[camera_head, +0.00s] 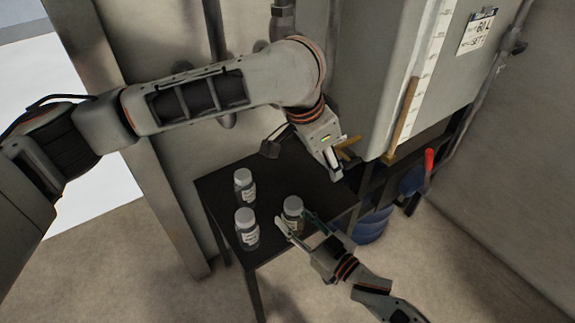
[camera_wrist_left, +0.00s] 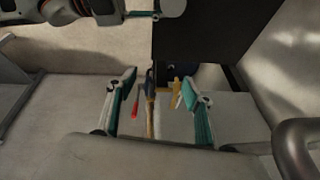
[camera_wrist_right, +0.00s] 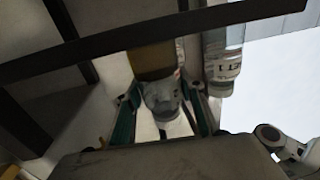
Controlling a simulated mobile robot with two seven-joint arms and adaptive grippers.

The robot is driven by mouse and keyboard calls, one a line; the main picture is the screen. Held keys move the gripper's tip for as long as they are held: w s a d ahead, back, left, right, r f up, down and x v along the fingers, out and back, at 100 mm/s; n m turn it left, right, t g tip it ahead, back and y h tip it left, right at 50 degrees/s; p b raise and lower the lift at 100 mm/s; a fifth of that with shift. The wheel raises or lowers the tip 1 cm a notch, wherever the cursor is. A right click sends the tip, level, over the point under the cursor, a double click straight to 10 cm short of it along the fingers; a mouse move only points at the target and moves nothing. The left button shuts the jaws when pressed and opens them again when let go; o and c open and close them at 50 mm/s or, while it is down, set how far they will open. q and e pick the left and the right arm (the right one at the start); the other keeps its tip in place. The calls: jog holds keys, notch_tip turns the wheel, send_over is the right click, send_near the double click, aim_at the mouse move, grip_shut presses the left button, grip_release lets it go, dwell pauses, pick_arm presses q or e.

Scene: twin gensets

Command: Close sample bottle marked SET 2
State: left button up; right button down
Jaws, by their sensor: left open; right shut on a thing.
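Three small clear bottles with pale tops and white labels stand upright on a dark table: a rear one (camera_head: 244,185), a front one (camera_head: 246,229) and a right one (camera_head: 293,210). My right gripper (camera_head: 294,220) is shut on the right bottle, which shows as a grey translucent body (camera_wrist_right: 163,98) between the fingers in the right wrist view. Its label is not readable there. A neighbouring bottle (camera_wrist_right: 222,65) shows a label ending in "T 1". My left gripper (camera_head: 303,160) is open and empty above the table's back right; its spread fingers show in the left wrist view (camera_wrist_left: 160,103).
The dark table (camera_head: 222,180) has bare surface at the back. A grey tank (camera_head: 370,80) with a white scale and a plate reading "SET" rises behind. Yellow handles (camera_head: 400,125), a red-handled tool (camera_head: 428,162) and a blue container (camera_head: 372,228) are to the right.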

aim_at(292, 203)
pick_arm(q)
jog(key=s+a+n+g+y, duration=0.1)
jog(key=s+a+g+y, duration=0.1)
jog(key=a, duration=0.5)
jog(key=shift+s+a+g, duration=0.3)
jog(key=shift+f, duration=0.15)
jog(key=f, duration=0.8)
jog(key=d+f, duration=0.1)
jog(key=f, duration=0.3)
jog(key=shift+w, duration=0.4)
jog(key=shift+r, duration=0.1)
jog(key=c, duration=1.4)
jog(key=shift+o, duration=0.2)
jog(key=shift+m, duration=1.4)
jog(key=shift+w, duration=0.1)
